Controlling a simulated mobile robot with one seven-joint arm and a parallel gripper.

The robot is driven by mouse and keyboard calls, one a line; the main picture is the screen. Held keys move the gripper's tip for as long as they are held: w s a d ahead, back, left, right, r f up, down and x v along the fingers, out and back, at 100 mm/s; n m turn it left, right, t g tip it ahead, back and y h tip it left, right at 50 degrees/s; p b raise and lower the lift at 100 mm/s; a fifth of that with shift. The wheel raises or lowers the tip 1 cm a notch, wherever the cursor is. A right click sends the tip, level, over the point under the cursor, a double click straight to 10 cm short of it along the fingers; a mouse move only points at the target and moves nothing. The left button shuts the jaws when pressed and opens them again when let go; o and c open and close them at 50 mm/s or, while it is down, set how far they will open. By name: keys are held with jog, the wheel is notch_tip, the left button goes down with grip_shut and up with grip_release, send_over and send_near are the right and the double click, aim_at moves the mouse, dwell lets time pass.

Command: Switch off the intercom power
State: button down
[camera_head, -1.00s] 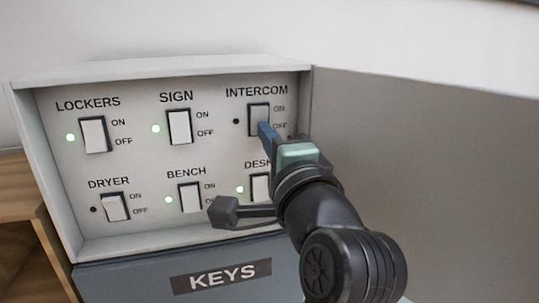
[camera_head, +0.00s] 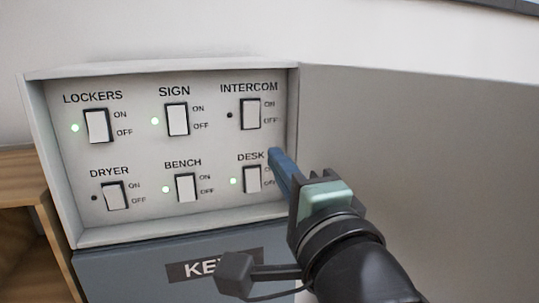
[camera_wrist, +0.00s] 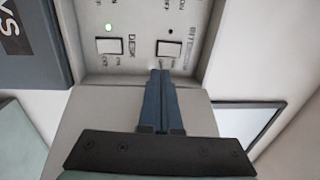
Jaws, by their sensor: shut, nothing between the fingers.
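The INTERCOM switch (camera_head: 250,114) is a white rocker in a dark frame at the top right of the switch panel (camera_head: 143,158). The small lamp to its left (camera_head: 229,115) is dark. The switch also shows in the wrist view (camera_wrist: 168,49), turned on its side. My gripper (camera_head: 273,153) is shut and empty, its blue fingers together. In the head view the fingertips are below and right of the INTERCOM switch, beside the DESK label. They appear apart from the switch; the exact gap cannot be told.
The LOCKERS (camera_head: 96,125), SIGN (camera_head: 177,120), BENCH (camera_head: 186,187) and DESK (camera_head: 252,179) switches have green lamps lit. The DRYER switch (camera_head: 115,195) has a dark lamp. The box's open door (camera_head: 400,150) stands at the right. A KEYS box (camera_head: 120,285) is below.

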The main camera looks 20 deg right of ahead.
jog(key=s+a+r+n+t, duration=0.8)
jog(key=s+a+r+n, duration=0.2)
jog(key=r+n, duration=0.5)
jog(key=a+n, duration=0.2)
jog(key=n, duration=0.1)
jog(key=shift+s+a+r, duration=0.2)
jog(key=shift+a+r, duration=0.05)
jog(key=shift+a, duration=0.05)
